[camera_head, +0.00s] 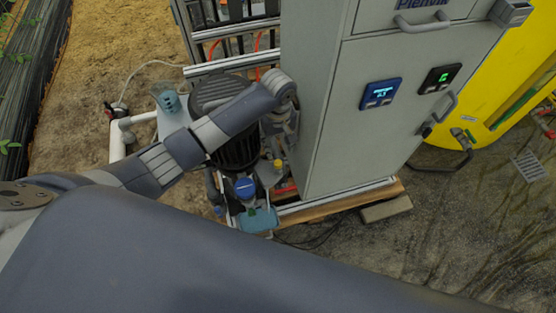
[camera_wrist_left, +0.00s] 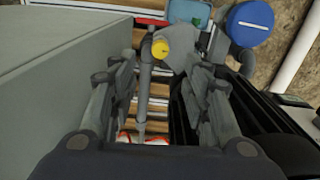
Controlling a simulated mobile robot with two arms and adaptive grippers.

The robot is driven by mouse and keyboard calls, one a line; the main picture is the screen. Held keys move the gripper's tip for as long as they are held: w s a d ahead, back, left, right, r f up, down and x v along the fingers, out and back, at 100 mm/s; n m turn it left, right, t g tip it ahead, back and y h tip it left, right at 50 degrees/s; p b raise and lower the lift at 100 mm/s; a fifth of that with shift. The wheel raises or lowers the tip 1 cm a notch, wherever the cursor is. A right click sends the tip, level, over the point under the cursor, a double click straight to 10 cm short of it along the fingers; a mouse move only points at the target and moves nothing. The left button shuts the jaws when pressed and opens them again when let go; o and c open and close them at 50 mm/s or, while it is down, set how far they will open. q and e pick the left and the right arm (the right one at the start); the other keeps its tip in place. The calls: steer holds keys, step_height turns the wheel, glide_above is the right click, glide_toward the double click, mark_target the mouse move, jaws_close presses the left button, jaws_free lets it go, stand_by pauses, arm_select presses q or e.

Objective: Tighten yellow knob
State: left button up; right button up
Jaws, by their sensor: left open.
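The yellow knob (camera_wrist_left: 160,48) shows in the left wrist view on a grey pipe fitting, just beyond and roughly between my fingertips. In the head view the yellow knob (camera_head: 278,164) is small, just below my left gripper (camera_head: 283,143). My left gripper (camera_wrist_left: 158,66) is open, with its two fingers apart and nothing between them touching either finger. A gap seems to lie between the fingertips and the knob. My right gripper is out of the head view.
A grey cabinet (camera_head: 325,130) stands close on the right of my left gripper. A black ribbed motor (camera_head: 236,150) is on its left. A blue round cap (camera_wrist_left: 250,24) and a teal container (camera_head: 258,220) are near the knob. A yellow tank (camera_head: 500,60) stands at the right.

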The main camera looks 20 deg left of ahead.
mark_target(278, 162)
arm_select(q)
step_height(278, 162, down, 11)
steer(key=shift+w+a+r+b, duration=0.1)
steer(key=shift+w+r+b, duration=0.1)
steer(key=shift+b, duration=0.55)
jaws_close()
